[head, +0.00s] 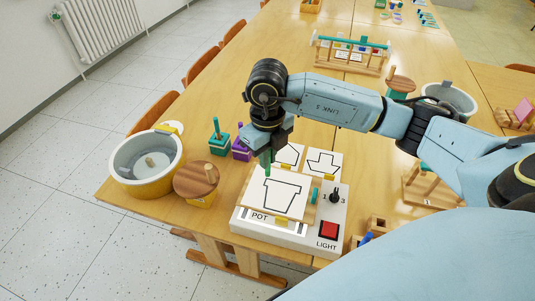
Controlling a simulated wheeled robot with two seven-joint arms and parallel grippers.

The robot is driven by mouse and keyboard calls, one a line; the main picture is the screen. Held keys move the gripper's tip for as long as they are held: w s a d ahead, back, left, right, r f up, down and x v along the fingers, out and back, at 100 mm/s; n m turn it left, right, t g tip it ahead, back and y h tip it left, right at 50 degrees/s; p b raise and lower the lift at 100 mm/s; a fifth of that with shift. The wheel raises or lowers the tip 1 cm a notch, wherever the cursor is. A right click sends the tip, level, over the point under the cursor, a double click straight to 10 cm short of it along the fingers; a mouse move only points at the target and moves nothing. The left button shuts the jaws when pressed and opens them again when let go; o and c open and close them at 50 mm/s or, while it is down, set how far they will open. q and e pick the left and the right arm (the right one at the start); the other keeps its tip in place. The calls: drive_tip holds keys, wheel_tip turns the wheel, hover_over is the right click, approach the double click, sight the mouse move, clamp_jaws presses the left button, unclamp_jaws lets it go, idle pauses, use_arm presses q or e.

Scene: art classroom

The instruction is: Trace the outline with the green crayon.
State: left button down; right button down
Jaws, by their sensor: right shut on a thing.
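The green crayon (266,161) points down, held in my right gripper (268,145), which is shut on it. Its lower end is over the top left part of a white sheet bearing a black pot-shaped outline (273,211). I cannot tell whether the tip touches the paper. The sheet lies on a white light box (312,241) labelled POT, with a black dial (335,193) and a red LIGHT switch (328,231). No green line is clearly visible on the sheet. My left gripper is not in view.
Green (219,145) and purple (241,151) holders, a round wooden lid (196,178) and a metal-lined tub (126,160) stand left. A wooden rack (350,57) stands farther back.

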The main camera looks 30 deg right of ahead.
drive_tip(key=shift+f+b, duration=0.6)
drive_tip(key=shift+f, duration=0.25)
drive_tip(key=shift+r, duration=0.1)
drive_tip(key=shift+s+d, duration=0.3)
drive_tip(key=shift+s, duration=0.05)
idle(0.6)
drive_tip(key=shift+s+d, duration=0.2)
drive_tip(key=shift+s+d, duration=0.2)
drive_tip(key=shift+s, duration=0.05)
idle(0.6)
drive_tip(key=shift+s+d, duration=0.1)
drive_tip(key=shift+s, duration=0.05)
drive_tip(key=shift+s+d, duration=0.15)
drive_tip(key=shift+s+d, duration=0.65)
drive_tip(key=shift+s, duration=0.15)
idle(1.2)
drive_tip(key=shift+s+d+b, duration=0.3)
drive_tip(key=shift+b, duration=0.05)
idle(0.6)
